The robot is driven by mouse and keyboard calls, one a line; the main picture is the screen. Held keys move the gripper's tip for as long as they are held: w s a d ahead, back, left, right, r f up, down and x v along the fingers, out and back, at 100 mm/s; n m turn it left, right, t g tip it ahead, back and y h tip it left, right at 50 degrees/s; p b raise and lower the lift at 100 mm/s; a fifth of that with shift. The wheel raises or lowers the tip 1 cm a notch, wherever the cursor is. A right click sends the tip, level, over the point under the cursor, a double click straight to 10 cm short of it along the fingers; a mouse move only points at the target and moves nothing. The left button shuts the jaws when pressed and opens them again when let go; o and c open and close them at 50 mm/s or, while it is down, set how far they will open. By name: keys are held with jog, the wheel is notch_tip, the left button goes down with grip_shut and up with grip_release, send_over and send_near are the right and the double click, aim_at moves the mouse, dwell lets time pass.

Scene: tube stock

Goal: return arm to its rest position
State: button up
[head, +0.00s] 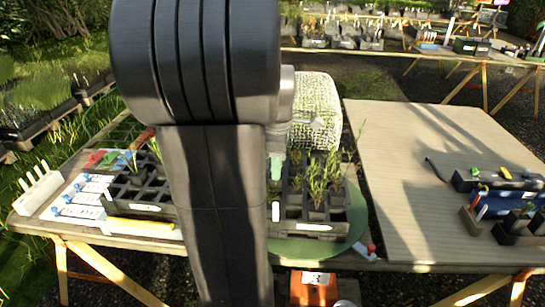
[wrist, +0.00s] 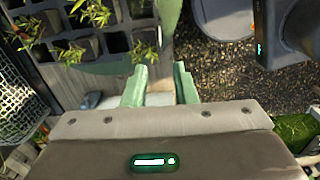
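My gripper (wrist: 160,76) shows in the wrist view with two green fingers spread apart. No object is visibly clamped between them. In the head view one green fingertip (head: 276,168) shows just right of my dark arm, above the seedling trays. My arm rises through the middle of the head view, bent at a large dark joint near the top. It hides much of the left table and most of the gripper.
Dark cell trays with seedlings (head: 318,183) stand on a green round board (head: 345,232). A mesh-like pale bundle (head: 315,108) lies behind. White-and-blue labelled items (head: 85,205) lie left. The right table (head: 415,150) is largely bare, with holders (head: 520,222) at its right.

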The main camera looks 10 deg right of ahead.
notch_tip(320, 180, down, 14)
jog(key=shift+r, duration=0.3)
dwell(0.6)
notch_tip(320, 180, up, 14)
notch_tip(320, 180, down, 14)
jog(key=shift+f, duration=0.15)
notch_tip(320, 180, up, 7)
jog(key=p, duration=0.5)
